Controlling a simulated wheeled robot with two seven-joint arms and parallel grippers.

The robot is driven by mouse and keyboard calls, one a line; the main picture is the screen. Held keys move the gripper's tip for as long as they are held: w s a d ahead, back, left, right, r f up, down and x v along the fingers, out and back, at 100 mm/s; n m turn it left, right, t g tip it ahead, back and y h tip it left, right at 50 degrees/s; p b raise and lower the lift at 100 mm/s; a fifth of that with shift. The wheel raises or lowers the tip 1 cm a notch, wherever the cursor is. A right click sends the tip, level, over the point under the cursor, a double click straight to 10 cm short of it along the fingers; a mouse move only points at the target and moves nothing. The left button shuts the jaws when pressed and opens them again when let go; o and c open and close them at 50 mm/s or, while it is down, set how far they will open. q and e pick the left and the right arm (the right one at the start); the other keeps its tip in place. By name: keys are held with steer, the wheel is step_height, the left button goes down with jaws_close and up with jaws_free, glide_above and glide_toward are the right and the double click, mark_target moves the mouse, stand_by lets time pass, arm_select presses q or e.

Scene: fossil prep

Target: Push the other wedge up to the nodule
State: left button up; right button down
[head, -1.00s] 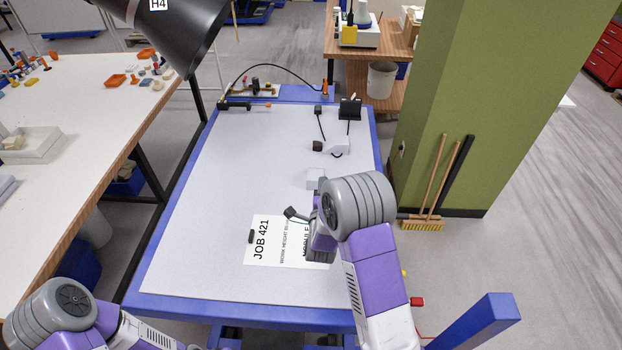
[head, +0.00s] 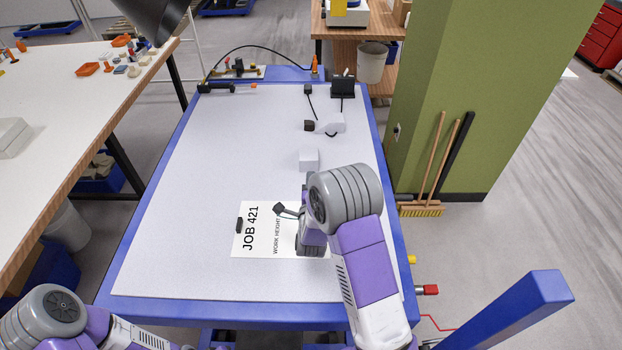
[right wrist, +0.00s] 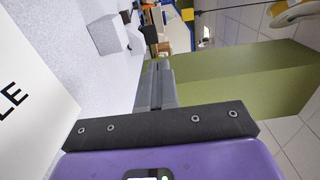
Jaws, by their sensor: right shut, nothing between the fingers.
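A pale block (head: 309,159), which may be a wedge, sits on the grey table top beyond my right arm. It also shows at the upper left of the right wrist view (right wrist: 107,36). My right gripper (right wrist: 156,85) is shut and empty, its fingers pointing along the table, with the block ahead and to the left, apart from them. No nodule is clearly recognisable; part of the table behind my right arm is hidden. My left gripper is out of view; only arm parts show at the lower left.
A white device (head: 331,122) with a dark end and a black stand (head: 343,87) are farther back. The table's left half (head: 185,180) is clear.

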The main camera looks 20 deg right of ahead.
steer(key=b, duration=0.7)
glide_toward(312, 161)
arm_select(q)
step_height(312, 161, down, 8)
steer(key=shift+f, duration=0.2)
arm_select(e)
steer(key=x, duration=0.7)
steer(key=shift+a, duration=0.15)
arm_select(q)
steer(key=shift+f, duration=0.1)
